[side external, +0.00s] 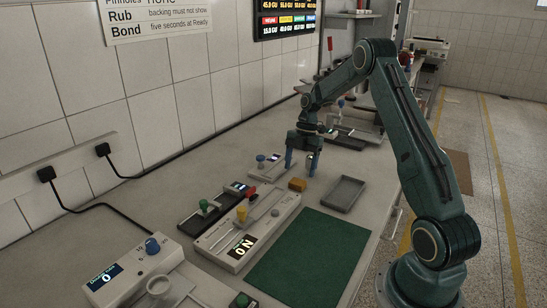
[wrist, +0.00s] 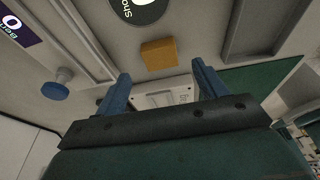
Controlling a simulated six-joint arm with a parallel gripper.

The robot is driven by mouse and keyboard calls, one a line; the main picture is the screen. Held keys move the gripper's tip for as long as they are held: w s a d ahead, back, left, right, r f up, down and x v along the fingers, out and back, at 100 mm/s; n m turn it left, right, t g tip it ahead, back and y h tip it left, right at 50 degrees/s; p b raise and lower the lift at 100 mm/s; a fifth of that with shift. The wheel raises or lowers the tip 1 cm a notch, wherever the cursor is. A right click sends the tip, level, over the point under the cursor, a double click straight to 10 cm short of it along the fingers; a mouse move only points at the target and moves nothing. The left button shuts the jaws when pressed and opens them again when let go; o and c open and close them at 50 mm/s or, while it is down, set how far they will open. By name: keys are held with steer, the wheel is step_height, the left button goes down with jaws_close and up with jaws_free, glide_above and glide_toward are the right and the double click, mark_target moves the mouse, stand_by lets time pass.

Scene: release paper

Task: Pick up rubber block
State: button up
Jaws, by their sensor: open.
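The rubber block appears to be the small orange-tan block (side external: 297,184) on the bench, beside the long white device and left of the grey tray. It also shows in the wrist view (wrist: 158,53), beyond my fingertips and roughly centred between them. My gripper (side external: 301,166) points down with its blue fingers apart and nothing between them. In the side view it is just above and behind the block, not seen touching it. In the wrist view both fingertips (wrist: 160,74) frame the block's near side.
A long white device (side external: 273,212) with a yellow knob lies left of the block. An empty grey tray (side external: 344,193) lies to its right, and a green mat (side external: 312,258) in front. A small unit with a blue knob (side external: 261,158) stands behind left. Bare bench surrounds the block narrowly.

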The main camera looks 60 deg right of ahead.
mark_target(298, 181)
steer(key=shift+x, duration=2.35)
steer(key=shift+d, duration=0.1)
steer(key=shift+c, duration=0.4)
steer(key=c, duration=1)
